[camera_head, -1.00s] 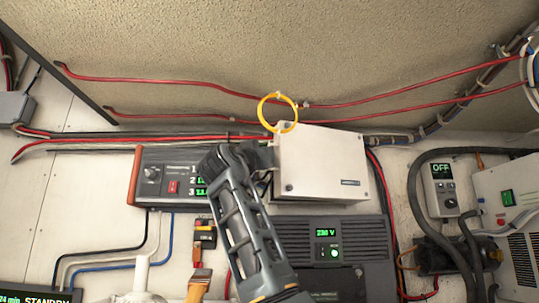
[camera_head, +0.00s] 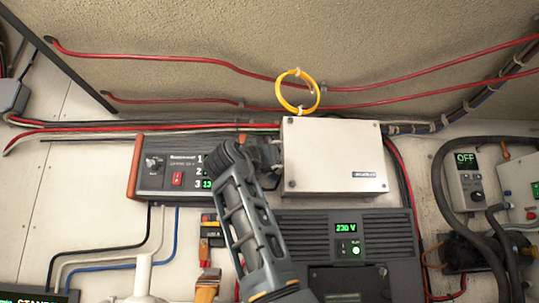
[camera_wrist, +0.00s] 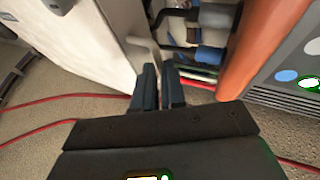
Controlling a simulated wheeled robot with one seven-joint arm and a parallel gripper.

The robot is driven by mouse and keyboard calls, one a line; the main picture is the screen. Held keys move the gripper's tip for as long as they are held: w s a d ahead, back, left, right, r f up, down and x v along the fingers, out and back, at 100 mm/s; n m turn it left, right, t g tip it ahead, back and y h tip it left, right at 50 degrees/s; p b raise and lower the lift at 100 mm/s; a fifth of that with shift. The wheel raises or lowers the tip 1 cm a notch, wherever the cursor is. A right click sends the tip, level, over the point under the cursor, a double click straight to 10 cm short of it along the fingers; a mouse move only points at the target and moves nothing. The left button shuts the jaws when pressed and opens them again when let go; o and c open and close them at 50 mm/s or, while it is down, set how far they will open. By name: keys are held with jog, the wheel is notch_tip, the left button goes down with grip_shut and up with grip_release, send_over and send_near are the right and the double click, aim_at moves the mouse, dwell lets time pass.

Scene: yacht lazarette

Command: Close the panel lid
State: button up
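The panel lid (camera_head: 335,155) is the pale front of a box on the wall, nearly face-on in the head view. In the wrist view the lid (camera_wrist: 98,40) stands at the upper left, swung out from dark and blue fittings, so a gap shows. My gripper (camera_head: 262,152) is at the lid's left edge in the head view. In the wrist view its two dark fingers (camera_wrist: 160,72) are close together beside the lid, with a pale bent bar (camera_wrist: 148,45) at their tips. I cannot tell whether they clasp the bar.
An orange-sided display unit (camera_head: 170,176) is left of the lid. A dark 230 V unit (camera_head: 345,240) sits below. A yellow cable loop (camera_head: 297,92) hangs just above, near red cables (camera_head: 200,61). Black hoses (camera_head: 445,200) are at the right.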

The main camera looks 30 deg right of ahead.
jog(key=shift+o, duration=1.4)
jog(key=shift+w+a, duration=0.15)
jog(key=shift+a, duration=0.45)
jog(key=shift+o, duration=0.9)
jog(key=shift+d, duration=0.25)
